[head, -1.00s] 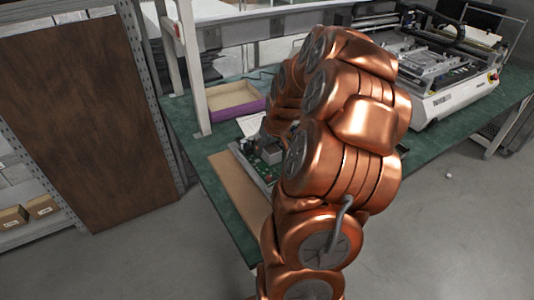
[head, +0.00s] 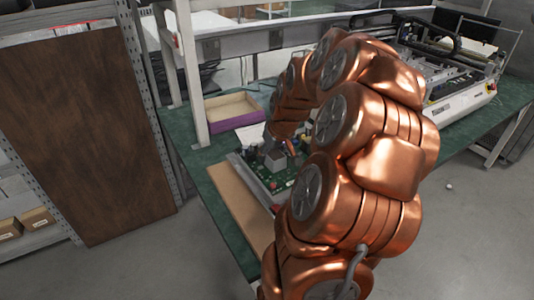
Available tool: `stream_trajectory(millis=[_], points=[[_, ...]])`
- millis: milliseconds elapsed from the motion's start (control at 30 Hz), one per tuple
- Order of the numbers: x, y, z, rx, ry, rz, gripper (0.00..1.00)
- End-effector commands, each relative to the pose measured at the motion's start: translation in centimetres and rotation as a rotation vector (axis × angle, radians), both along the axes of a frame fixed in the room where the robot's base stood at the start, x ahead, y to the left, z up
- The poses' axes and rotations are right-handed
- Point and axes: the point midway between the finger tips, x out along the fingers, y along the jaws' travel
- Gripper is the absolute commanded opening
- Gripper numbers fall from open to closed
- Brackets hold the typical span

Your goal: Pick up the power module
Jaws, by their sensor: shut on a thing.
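My gripper (head: 284,147) is small and partly hidden at the far end of my copper arm, low over a green circuit board (head: 283,184) on the bench. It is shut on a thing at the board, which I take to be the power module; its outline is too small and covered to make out. A grey block (head: 275,159) shows on the board just below the gripper. I cannot tell whether the held thing touches the board. My arm hides the board's right side.
The green bench (head: 205,157) carries a tan tray with a purple side (head: 232,111) behind the board and a brown strip (head: 240,202) along the left edge. A white machine (head: 462,100) stands at the right. A pale upright post (head: 192,85) rises at the left.

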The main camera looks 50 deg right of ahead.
Motion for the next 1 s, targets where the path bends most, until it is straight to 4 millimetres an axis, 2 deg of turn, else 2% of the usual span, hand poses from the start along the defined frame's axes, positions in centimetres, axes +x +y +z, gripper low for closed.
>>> stream_trajectory(millis=[600, 800, 1000], points=[[-9.3, 2.7, 1.1, -0.005, -0.007, -0.006, 0.00], [-11.4, 3.3, 1.3, -0.005, -0.006, -0.005, 0.00], [-12.5, 3.7, 1.4, -0.005, -0.006, -0.002, 0.00]])
